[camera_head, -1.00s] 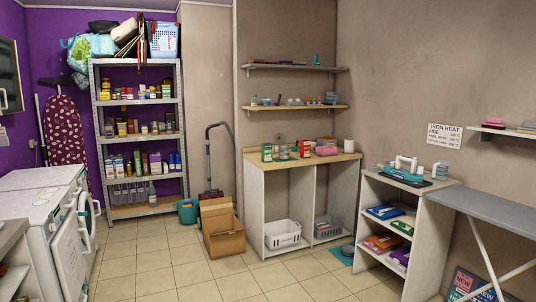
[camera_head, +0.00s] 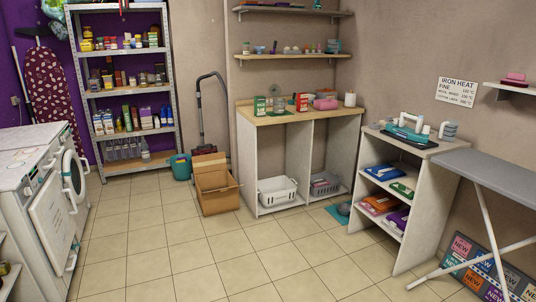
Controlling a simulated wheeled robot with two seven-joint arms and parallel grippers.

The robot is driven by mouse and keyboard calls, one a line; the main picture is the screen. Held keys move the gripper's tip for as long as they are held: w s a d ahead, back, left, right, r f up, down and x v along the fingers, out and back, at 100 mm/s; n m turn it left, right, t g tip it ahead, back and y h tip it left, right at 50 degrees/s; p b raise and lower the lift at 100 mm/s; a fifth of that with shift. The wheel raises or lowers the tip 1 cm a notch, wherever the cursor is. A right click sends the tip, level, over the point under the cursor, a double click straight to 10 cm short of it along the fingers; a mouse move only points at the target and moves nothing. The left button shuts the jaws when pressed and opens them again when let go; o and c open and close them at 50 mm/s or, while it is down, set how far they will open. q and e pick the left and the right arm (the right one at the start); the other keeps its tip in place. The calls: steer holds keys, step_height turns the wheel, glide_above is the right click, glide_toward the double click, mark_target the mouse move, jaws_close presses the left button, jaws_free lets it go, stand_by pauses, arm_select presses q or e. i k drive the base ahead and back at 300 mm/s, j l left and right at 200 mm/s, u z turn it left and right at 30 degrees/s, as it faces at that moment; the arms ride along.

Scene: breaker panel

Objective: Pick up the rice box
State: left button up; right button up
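A green and white box (camera_head: 260,105), which looks like the rice box though its lettering is too small to read surely, stands upright at the left end of the wooden counter top (camera_head: 276,118). A red and white box (camera_head: 301,102) stands to its right, with small items between them. A pink item (camera_head: 325,103) and a white cylinder (camera_head: 350,99) are farther right on the counter. Neither of my grippers shows in the view.
The tiled floor (camera_head: 190,250) before the counter is clear. An open cardboard box (camera_head: 217,194) sits left of the counter. Washing machines (camera_head: 50,215) stand at left. A shelf unit (camera_head: 395,210) and an ironing board (camera_head: 490,175) stand at right.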

mark_target(260, 102)
steer(key=i+l+z, duration=0.4)
steer(key=i+z, duration=0.2)
steer(key=i, duration=0.25)
steer(key=i+l+z, duration=0.1)
steer(key=i+z, duration=0.25)
steer(key=i+l+u, duration=0.1)
steer(key=i+u, duration=0.15)
steer(key=i, duration=0.35)
steer(key=i+l+u, duration=0.3)
steer(key=i, duration=0.35)
steer(key=i+l+u, duration=0.25)
steer(key=i, duration=0.3)
steer(key=i+l+u, duration=0.25)
steer(key=i+l, duration=0.3)
